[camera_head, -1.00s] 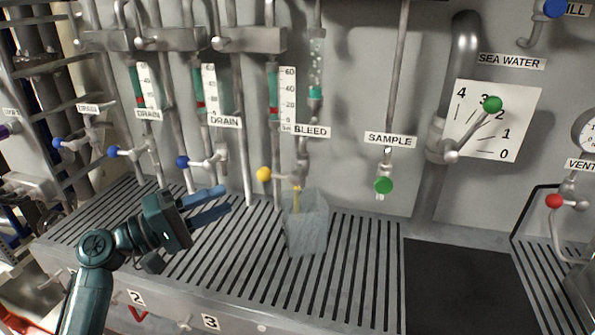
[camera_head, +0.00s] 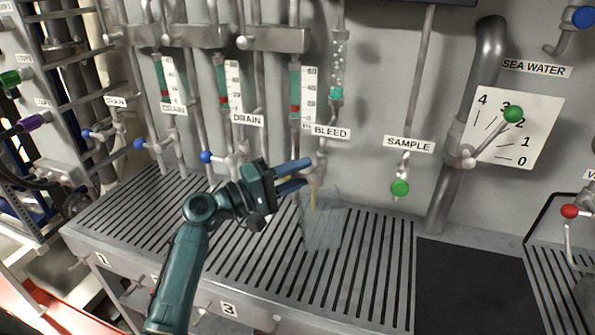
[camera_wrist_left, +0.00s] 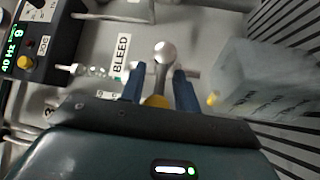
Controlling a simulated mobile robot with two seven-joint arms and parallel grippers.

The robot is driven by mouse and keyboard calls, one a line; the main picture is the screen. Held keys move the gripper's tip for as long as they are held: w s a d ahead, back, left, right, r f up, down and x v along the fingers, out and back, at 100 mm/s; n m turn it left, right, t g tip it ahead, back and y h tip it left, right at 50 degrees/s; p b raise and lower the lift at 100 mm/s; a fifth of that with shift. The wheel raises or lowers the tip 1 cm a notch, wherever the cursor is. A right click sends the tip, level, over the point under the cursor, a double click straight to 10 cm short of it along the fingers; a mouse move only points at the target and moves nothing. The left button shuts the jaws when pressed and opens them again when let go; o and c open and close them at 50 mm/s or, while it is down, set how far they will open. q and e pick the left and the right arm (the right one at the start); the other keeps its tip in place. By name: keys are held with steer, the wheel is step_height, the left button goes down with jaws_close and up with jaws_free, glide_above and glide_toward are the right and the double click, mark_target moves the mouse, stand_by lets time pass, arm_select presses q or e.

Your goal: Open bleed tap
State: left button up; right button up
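The BLEED label (camera_head: 331,132) marks the bleed tap's pipe on the wall. In the left wrist view, the tap's yellow knob (camera_wrist_left: 156,101) lies between the two blue fingers of my left gripper (camera_wrist_left: 160,82), close to the palm. The tap's metal body (camera_wrist_left: 165,53) shows beyond the fingertips. In the head view my left gripper (camera_head: 302,174) is at the tap, its fingers apart, and it hides the knob. I cannot tell whether the fingers touch the knob. My right gripper is not in view.
A translucent container (camera_head: 322,228) stands on the slatted grate just under the tap, close to my left gripper; a yellow piece shows at it. A green sample knob (camera_head: 400,188) is to the right and a blue drain knob (camera_head: 207,157) to the left.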

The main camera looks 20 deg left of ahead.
arm_select(q)
steer(key=shift+c, duration=0.4)
steer(key=c, duration=0.6)
jaws_close()
steer(key=shift+a+r, duration=0.1)
steer(key=shift+r, duration=0.05)
